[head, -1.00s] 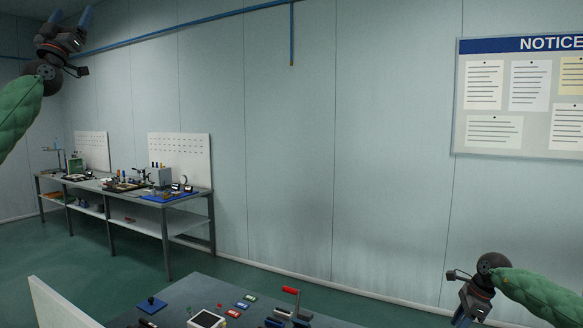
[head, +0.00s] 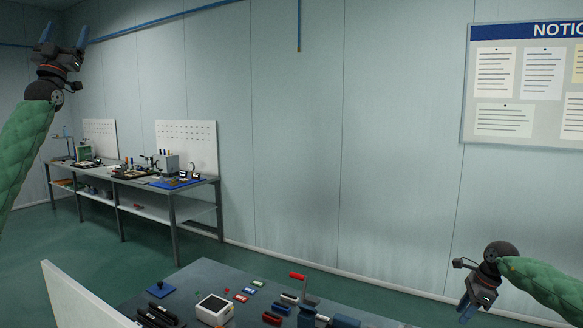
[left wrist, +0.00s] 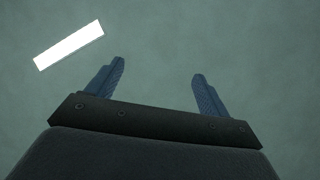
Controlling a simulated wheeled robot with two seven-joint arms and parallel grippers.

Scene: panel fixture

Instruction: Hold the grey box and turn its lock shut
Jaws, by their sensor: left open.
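My left gripper (head: 65,34) is raised at the upper left of the head view, with its two blue fingers apart and pointing up. The left wrist view shows the same open fingers (left wrist: 158,70) with nothing between them. My right gripper (head: 467,309) hangs at the lower right, pointing down; its finger gap is too small to judge. No grey box with a lock can be made out on the near table (head: 222,272), whose front is cut off by the frame. A small grey box-like thing (head: 168,165) stands on the far bench; I cannot tell if it has a lock.
The far bench (head: 190,190) stands against the wall. Both grippers have open air around them.

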